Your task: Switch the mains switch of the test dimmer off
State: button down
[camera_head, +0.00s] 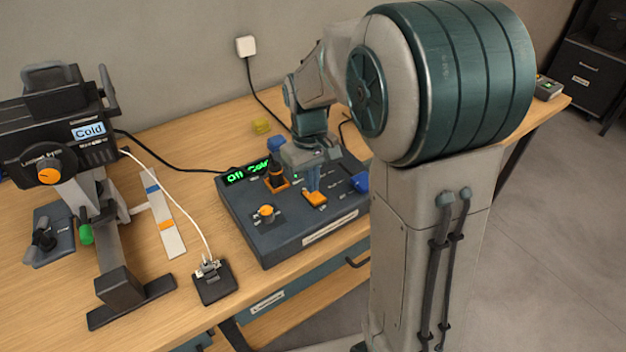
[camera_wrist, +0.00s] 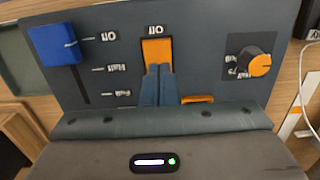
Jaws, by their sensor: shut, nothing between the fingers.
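The test dimmer is a dark grey box (camera_head: 300,237) on the wooden table, with a lit green display (camera_head: 247,173) that seems to read "Off Cold". An orange rocker switch (camera_head: 315,198) sits on its top; the wrist view shows it as an upright orange plate (camera_wrist: 157,50) with a small label above. I take it for the mains switch. My gripper (camera_head: 312,187) points down at this switch. In the wrist view its closed fingers (camera_wrist: 158,76) cover the switch's lower part; contact cannot be told. The fingers hold nothing.
An orange-topped knob (camera_wrist: 258,65) and a blue fader cap (camera_wrist: 60,44) flank the switch. A dark upright control on an orange base (camera_head: 277,180) stands close to my gripper. A lamp (camera_head: 60,125) labelled "Cold" and a small black socket box (camera_head: 212,283) stand to the left.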

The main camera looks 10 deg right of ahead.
notch_tip(320, 180, up, 13)
jog(key=w+p, duration=0.1)
jog(key=shift+w+a+f, duration=0.15)
jog(key=shift+w+a, duration=0.1)
jog(key=shift+s+d+g+b, duration=0.3)
jog(key=shift+s+d+b, duration=0.1)
jog(key=shift+s, duration=0.2)
dwell(0.4)
jog(key=f, duration=0.4)
jog(key=s+f, duration=0.1)
jog(key=f, duration=0.9)
jog(key=shift+s+d, duration=0.3)
